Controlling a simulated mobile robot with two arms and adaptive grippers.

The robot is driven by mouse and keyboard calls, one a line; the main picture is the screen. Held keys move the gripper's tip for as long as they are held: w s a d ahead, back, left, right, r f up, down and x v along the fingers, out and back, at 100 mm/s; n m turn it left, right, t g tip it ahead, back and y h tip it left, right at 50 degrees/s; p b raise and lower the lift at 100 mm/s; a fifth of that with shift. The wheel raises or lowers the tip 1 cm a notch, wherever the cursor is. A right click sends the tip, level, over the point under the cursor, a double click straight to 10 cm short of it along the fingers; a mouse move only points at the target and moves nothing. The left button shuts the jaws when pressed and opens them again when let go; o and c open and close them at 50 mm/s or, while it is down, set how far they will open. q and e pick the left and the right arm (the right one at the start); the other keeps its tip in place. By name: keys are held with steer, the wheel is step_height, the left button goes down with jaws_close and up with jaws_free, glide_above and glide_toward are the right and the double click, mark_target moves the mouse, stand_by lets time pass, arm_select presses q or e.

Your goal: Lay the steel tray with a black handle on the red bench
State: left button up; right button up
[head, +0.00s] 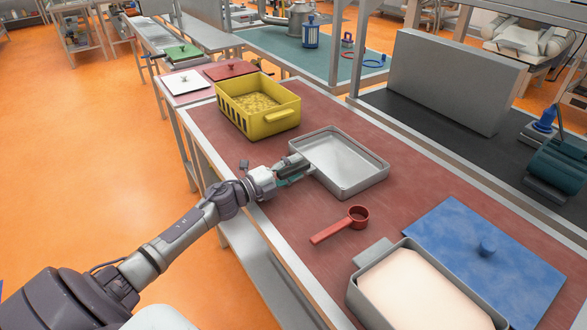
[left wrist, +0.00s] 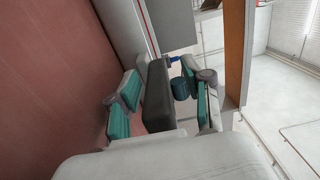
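The steel tray (head: 345,190) sits flat and empty on the red bench (head: 270,200) in the head view. Its dark handle (left wrist: 157,95) shows between the teal finger pads in the left wrist view. My left gripper (head: 291,172) is at the tray's near left side, around the handle. The fingers look open, with a narrow gap between the handle and one pad. The fingers partly hide the handle in the head view. My right gripper is not in view.
A yellow basket (head: 270,117) stands behind the tray. A red scoop (head: 345,224) lies in front of it. A grey tub (head: 360,312) with pale contents and a blue lid (head: 487,270) are at the front right. Bare bench shows between these things.

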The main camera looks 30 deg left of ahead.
arm_select(q)
steer(key=shift+f, duration=0.2)
steer(key=shift+s+a, duration=0.15)
steer(key=shift+s, duration=0.1)
steer(key=v, duration=1.1)
steer(key=shift+s, duration=0.25)
